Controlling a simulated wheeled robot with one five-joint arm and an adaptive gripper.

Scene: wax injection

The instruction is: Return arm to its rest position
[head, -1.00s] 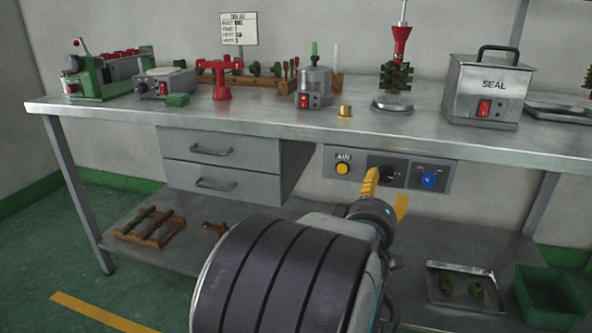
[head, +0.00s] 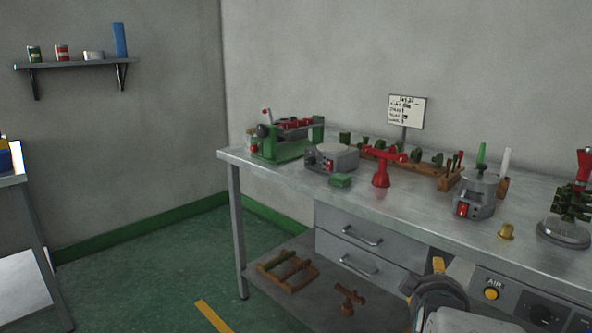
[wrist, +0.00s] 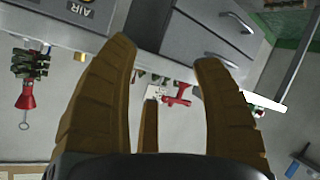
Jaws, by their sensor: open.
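My gripper (wrist: 165,75) shows in the wrist view as brown, ridged fingers spread apart, with nothing held between them. Beyond the fingers are the bench front, its drawers and the AIR panel, seen at a steep tilt. In the head view part of my arm (head: 445,308) is at the bottom right, in front of the bench. A yellow finger of my gripper (head: 438,265) shows just above it, by the bench's front edge.
The metal bench (head: 290,180) carries a green machine (head: 290,140), a red stand (head: 382,170), a grey pot (head: 474,195) and a brass piece (head: 506,232). Drawers (head: 360,245) and a control panel (head: 515,300) are close to my arm. Floor (head: 150,270) is open at left.

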